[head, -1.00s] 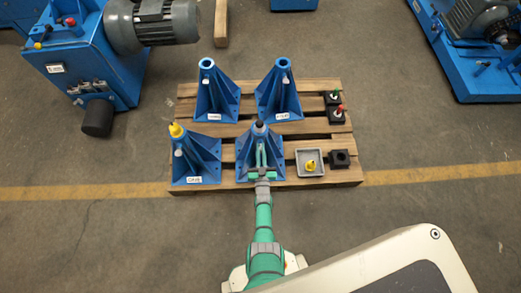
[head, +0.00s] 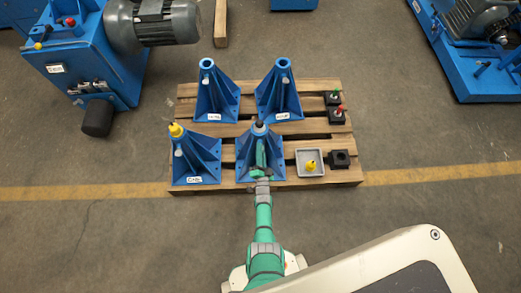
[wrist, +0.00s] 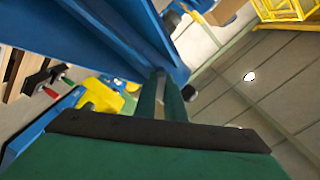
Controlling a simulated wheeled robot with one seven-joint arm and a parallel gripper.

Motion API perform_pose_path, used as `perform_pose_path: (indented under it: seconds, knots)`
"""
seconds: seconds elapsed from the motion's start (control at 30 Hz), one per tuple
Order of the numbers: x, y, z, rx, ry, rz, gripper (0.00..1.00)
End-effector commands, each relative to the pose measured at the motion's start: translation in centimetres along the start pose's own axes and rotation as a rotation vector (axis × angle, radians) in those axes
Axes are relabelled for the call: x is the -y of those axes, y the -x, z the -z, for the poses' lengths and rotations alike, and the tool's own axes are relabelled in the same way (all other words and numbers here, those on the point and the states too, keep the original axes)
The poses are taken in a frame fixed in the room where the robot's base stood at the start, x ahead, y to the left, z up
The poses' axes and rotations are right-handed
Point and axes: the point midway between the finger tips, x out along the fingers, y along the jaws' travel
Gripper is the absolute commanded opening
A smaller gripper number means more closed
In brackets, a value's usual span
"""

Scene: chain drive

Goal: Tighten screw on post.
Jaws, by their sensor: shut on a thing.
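The front right blue post (head: 245,165) stands on the pallet, a dark piece (head: 258,124) in its top. My gripper (head: 260,143) reaches up to the front of this post, just below its top. In the wrist view its two green fingers (wrist: 161,78) converge beside the blue post wall (wrist: 110,40). They are shut on the post's side screw, which is mostly hidden between the tips. Similar pale side screws show on the other posts, as on the front left post (head: 197,165), which has a yellow piece (head: 175,130) in its top.
Two more blue posts, back left (head: 215,98) and back right (head: 277,98), have open tops. To the right are a grey tray (head: 299,172) with a yellow piece, an empty black block (head: 339,160), and two black blocks with green and red pieces (head: 338,108). All share a wooden pallet (head: 350,177).

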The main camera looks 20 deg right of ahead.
Motion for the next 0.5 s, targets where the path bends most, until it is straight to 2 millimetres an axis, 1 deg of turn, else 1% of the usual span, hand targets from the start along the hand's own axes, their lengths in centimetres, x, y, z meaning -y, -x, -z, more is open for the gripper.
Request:
perform_pose_path:
  seconds: [0.03,0.3,0.5]
  knots:
    - [-0.07,0.36,-0.43,0.009,-0.042,-0.001,0.0]
    - [-0.08,0.38,-0.43,0.009,-0.29,-0.002,0.0]
    - [-0.07,0.39,-0.45,0.009,-0.442,-0.003,0.0]
